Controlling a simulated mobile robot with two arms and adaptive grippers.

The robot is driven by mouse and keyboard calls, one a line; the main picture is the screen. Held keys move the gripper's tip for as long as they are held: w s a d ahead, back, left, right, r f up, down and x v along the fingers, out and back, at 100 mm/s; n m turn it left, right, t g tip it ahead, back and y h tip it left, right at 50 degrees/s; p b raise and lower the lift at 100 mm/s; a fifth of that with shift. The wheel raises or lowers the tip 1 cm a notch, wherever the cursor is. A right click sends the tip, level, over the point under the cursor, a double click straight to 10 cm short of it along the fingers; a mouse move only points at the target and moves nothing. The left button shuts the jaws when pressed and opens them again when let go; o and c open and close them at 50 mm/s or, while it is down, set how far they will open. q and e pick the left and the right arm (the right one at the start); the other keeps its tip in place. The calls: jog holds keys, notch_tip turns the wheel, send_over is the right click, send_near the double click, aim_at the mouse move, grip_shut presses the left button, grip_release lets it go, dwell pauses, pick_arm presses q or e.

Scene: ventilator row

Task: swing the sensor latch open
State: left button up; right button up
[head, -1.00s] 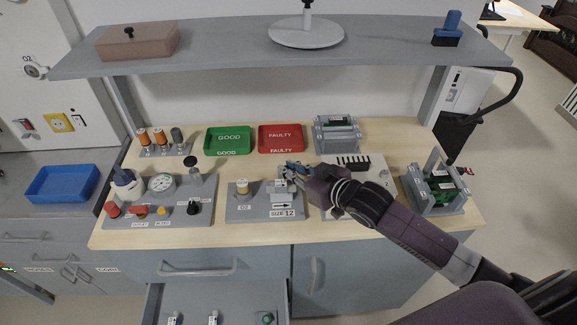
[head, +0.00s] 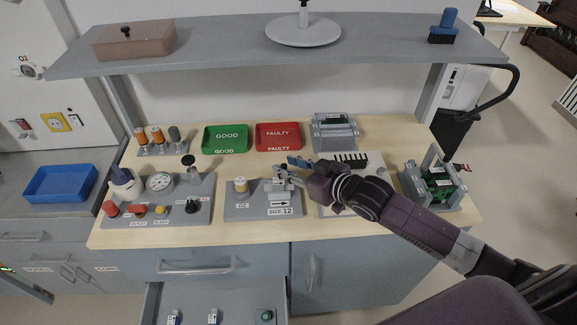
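The sensor station is a grey plate (head: 236,209) on the bench, with an O2 label, an orange-and-white cylinder (head: 240,185) and a small grey fixture (head: 280,199) above the "SIZE 12" tag. A small blue piece (head: 298,163) shows at the top of that fixture, beside my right gripper; I cannot tell whether it is the latch. My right gripper (head: 290,174) is at the fixture, reaching in from the right. Its fingers are small and overlap the fixture, so their opening and any contact are unclear. My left gripper is out of view.
A knob-and-gauge panel (head: 178,214) stands to the left. Green GOOD (head: 226,139) and red FAULTY (head: 278,136) trays lie behind. A grey holder (head: 430,186) with a green board stands right. A shelf (head: 220,55) spans above. A lower drawer (head: 218,292) is open.

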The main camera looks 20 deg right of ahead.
jog(key=shift+s, duration=0.1)
jog(key=v, duration=1.1)
jog(key=shift+s+r, duration=0.3)
jog(key=shift+d, duration=0.15)
